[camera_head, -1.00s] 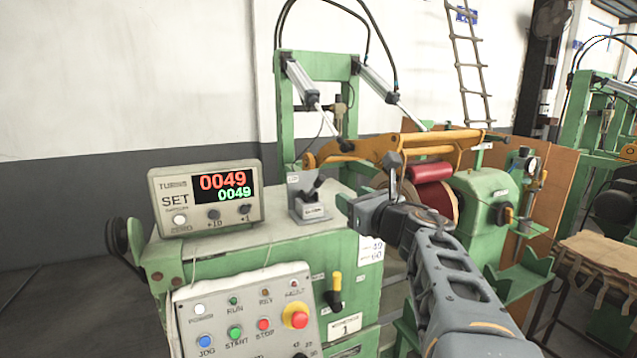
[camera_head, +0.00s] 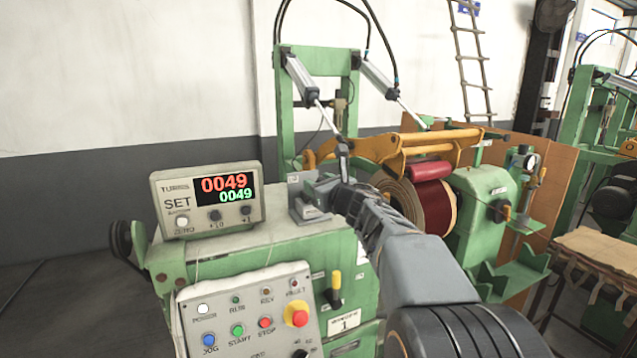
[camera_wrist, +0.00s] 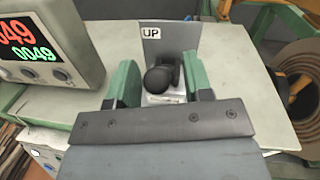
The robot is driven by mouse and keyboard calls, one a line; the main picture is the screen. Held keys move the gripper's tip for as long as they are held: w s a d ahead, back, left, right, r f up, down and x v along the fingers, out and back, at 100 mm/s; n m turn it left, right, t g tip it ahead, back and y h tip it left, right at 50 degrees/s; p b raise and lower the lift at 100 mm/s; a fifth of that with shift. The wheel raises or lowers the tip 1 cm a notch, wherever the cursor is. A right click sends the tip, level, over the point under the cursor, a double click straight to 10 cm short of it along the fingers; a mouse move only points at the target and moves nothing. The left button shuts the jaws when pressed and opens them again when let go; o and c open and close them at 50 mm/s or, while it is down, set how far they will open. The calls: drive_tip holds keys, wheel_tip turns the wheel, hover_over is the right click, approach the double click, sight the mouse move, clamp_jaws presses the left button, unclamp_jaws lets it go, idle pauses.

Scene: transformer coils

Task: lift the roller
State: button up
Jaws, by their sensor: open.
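The red roller (camera_head: 430,170) rests on or just above the wound coil (camera_head: 437,205), below the yellow arm frame (camera_head: 430,142), in the head view. A small lever box (camera_head: 312,213) on the green machine top is largely hidden by my gripper (camera_head: 320,188). In the wrist view, the lever's black round knob (camera_wrist: 160,80) shows between the two green-padded fingers of my gripper (camera_wrist: 158,66). A gap shows beside the knob on each side, and the fingers are open. A grey plate marked UP (camera_wrist: 168,40) stands behind the knob.
The turns counter (camera_head: 207,198) reading 0049 stands left of the lever box; it also shows close by in the wrist view (camera_wrist: 45,50). A button panel (camera_head: 250,315) is in front, lower down. Two cylinders (camera_head: 300,78) hang from the green post frame.

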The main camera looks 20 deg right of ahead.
drive_tip(key=shift+w, duration=0.1)
clamp_jaws()
idle(0.5)
